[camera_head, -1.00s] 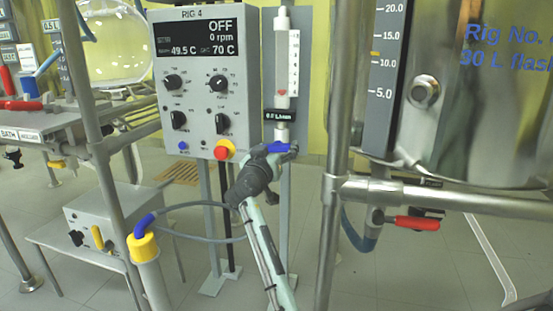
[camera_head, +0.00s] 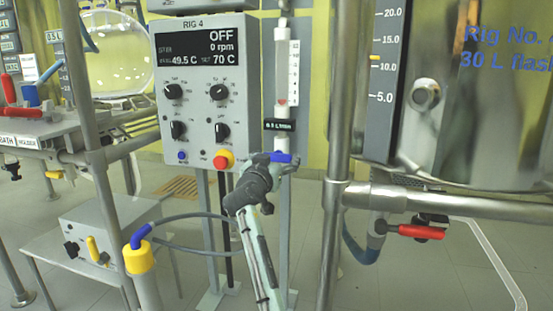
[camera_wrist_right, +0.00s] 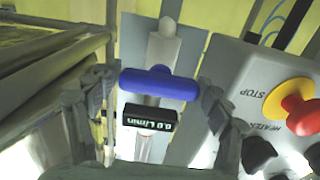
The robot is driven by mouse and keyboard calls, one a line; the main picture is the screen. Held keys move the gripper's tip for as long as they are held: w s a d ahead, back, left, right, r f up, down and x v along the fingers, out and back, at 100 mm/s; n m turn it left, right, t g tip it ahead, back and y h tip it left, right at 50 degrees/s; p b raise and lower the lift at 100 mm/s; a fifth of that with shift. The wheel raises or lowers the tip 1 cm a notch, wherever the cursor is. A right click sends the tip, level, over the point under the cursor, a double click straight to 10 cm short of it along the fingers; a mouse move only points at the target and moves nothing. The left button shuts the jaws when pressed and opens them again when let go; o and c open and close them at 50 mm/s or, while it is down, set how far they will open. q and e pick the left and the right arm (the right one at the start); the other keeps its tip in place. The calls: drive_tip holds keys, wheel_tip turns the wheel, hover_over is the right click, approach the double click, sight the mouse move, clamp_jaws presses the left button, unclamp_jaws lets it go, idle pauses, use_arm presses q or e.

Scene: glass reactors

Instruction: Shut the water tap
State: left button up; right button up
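The water tap's blue handle (camera_head: 281,157) sits at the foot of the flow meter tube, to the right of the control box. In the right wrist view the blue handle (camera_wrist_right: 160,83) lies crosswise to the tube. My right gripper (camera_head: 268,162) is at the tap, coming up from below. In the wrist view its two fingers (camera_wrist_right: 153,100) stand apart, one on each side of the handle, with a visible gap on the left and a very small one on the right. The flow display (camera_wrist_right: 149,117) reads 0.0 L/min. My left gripper is out of view.
The RIG 4 control box (camera_head: 208,90) with its red stop button (camera_head: 222,160) is close on the left. A metal post (camera_head: 338,150) and a steel vessel (camera_head: 480,100) stand to the right. A red-handled valve (camera_head: 420,232) is below the vessel.

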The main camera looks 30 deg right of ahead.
drive_tip(key=shift+o, duration=0.9)
drive_tip(key=shift+s+a, duration=0.1)
drive_tip(key=v, duration=0.7)
drive_tip(key=shift+a, duration=0.1)
